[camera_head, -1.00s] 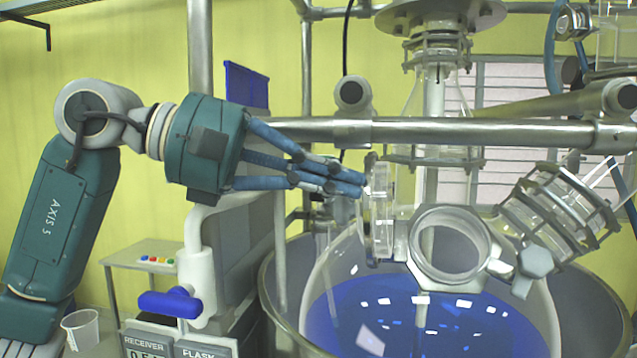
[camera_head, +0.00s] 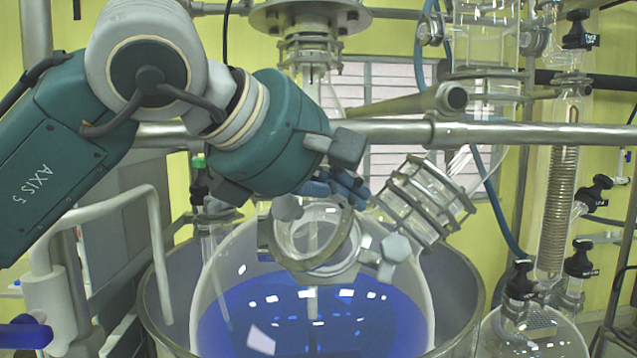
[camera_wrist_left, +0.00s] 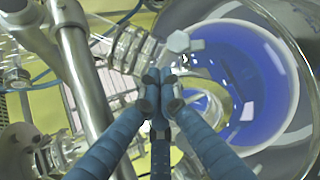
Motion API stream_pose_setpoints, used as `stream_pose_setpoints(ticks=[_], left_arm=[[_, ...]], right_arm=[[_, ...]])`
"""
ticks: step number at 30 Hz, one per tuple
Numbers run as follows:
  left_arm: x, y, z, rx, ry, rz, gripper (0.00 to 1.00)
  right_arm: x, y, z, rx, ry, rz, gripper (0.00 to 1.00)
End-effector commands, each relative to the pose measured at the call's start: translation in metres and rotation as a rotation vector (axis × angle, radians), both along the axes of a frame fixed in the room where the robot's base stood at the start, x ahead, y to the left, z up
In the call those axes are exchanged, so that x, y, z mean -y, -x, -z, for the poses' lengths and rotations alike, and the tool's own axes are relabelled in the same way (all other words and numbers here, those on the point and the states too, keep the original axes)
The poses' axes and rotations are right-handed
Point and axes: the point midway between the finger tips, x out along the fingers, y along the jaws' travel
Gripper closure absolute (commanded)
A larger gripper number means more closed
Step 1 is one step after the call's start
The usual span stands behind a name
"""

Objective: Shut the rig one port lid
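The rig one vessel is a large clear glass flask (camera_head: 215,265) with blue liquid inside. Its round front port (camera_head: 318,262) faces me. The port lid (camera_head: 268,238), a clear disc in a metal ring, now lies over the port opening, slightly tilted. I cannot tell whether it sits flush. A grey hexagonal knob (camera_head: 287,207) is at its upper left, and another (camera_head: 395,248) is right of the port. My left gripper (camera_head: 340,185) is just behind and above the port, partly hidden by my wrist. In the left wrist view its blue fingers (camera_wrist_left: 165,88) are drawn together, with nothing visible between them.
A clamped glass neck (camera_head: 425,200) rises right of the port. A horizontal steel bar (camera_head: 500,132) crosses behind. The flask sits in a metal bath (camera_head: 462,300). A coil condenser (camera_head: 560,205) and valves stand at the right.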

Motion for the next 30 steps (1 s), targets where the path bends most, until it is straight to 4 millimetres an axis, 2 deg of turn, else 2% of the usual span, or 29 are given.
stream_pose_setpoints(ticks=[4,12,17,24,30], left_arm=[[0.024,-0.012,0.012,0.004,-0.076,-0.084,1.00],[0.049,-0.040,0.033,-0.002,-0.088,-0.104,1.00],[0.061,-0.050,0.041,0.004,-0.111,-0.126,1.00],[0.067,-0.063,0.051,0.003,-0.225,-0.267,1.00],[0.068,-0.067,0.055,0.000,-0.257,-0.308,1.00]], right_arm=[[0.001,0.000,0.005,-0.001,0.001,0.000,0.56],[-0.002,0.000,0.004,0.001,-0.002,0.001,0.56],[-0.002,0.000,-0.001,0.001,-0.002,0.001,0.56],[-0.003,0.000,-0.005,0.000,-0.003,0.002,0.56],[-0.002,0.000,-0.006,0.001,-0.002,0.001,0.56]])
